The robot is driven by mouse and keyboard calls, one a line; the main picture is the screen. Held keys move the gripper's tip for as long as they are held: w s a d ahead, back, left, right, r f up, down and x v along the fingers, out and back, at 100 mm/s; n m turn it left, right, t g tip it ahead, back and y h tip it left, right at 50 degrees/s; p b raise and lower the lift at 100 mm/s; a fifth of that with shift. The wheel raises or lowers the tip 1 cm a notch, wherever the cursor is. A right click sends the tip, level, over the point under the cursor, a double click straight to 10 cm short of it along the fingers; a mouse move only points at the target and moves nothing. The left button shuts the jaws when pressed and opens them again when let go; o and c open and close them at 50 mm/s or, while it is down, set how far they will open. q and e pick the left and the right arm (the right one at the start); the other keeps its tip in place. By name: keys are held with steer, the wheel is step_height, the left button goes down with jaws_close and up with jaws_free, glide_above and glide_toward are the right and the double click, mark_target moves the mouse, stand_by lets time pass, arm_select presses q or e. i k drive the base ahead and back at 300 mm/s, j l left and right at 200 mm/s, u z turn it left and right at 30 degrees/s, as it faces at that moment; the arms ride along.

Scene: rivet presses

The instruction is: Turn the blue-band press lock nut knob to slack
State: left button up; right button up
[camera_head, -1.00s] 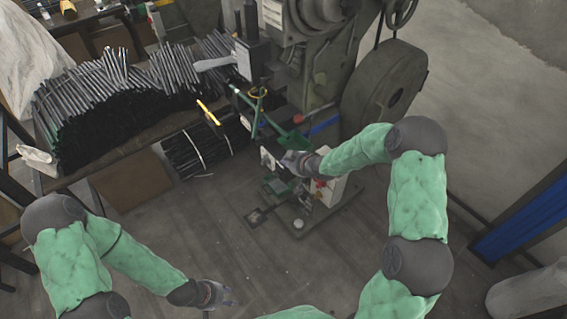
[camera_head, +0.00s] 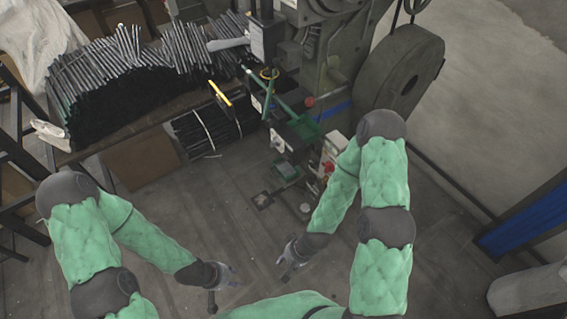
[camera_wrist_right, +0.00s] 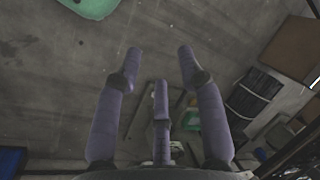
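The grey-green press (camera_head: 335,65) stands at the back centre in the head view, with a blue band (camera_head: 333,113) low on its body. A small red knob (camera_head: 310,101) shows beside the band; I cannot tell whether it is the lock nut knob. My right gripper (camera_head: 284,262) is low over the floor in front of the press, apart from it. Its fingers are spread and empty in the right wrist view (camera_wrist_right: 160,65). My left gripper (camera_head: 227,289) hangs over the floor to its left, with fingers apart and nothing visible between them.
A large dark flywheel (camera_head: 402,72) sits at the press's right. A table with piled metal rods (camera_head: 100,75) stands at the left, with a bundle of rods (camera_head: 205,132) below. A blue-panelled frame (camera_head: 530,218) stands at the right.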

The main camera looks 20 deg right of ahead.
mark_target(286, 155)
steer(key=k+z, duration=0.15)
steer(key=k, duration=0.45)
steer(key=k+l+z, duration=0.15)
steer(key=k, duration=0.45)
steer(key=z, duration=2.05)
steer(key=j+z, duration=0.3)
steer(key=k+j+z, duration=0.1)
steer(key=j+z, duration=0.2)
steer(key=j, duration=0.2)
steer(key=k+j+z, duration=0.1)
steer(key=j+z, duration=0.2)
steer(key=k+j+z, duration=0.1)
steer(key=j+z, duration=0.2)
steer(key=k+j, duration=0.25)
steer(key=j, duration=0.25)
steer(key=k+j, duration=0.25)
steer(key=j, duration=0.3)
steer(key=k+j, duration=0.2)
steer(key=j, duration=0.3)
steer(key=k+j, duration=0.25)
steer(key=j, duration=0.25)
steer(key=k+j, duration=0.25)
steer(key=j, duration=0.25)
steer(key=k+j, duration=0.25)
steer(key=j, duration=0.3)
steer(key=k+j, duration=0.2)
steer(key=j, duration=0.3)
steer(key=k+j, duration=0.25)
steer(key=j, duration=0.25)
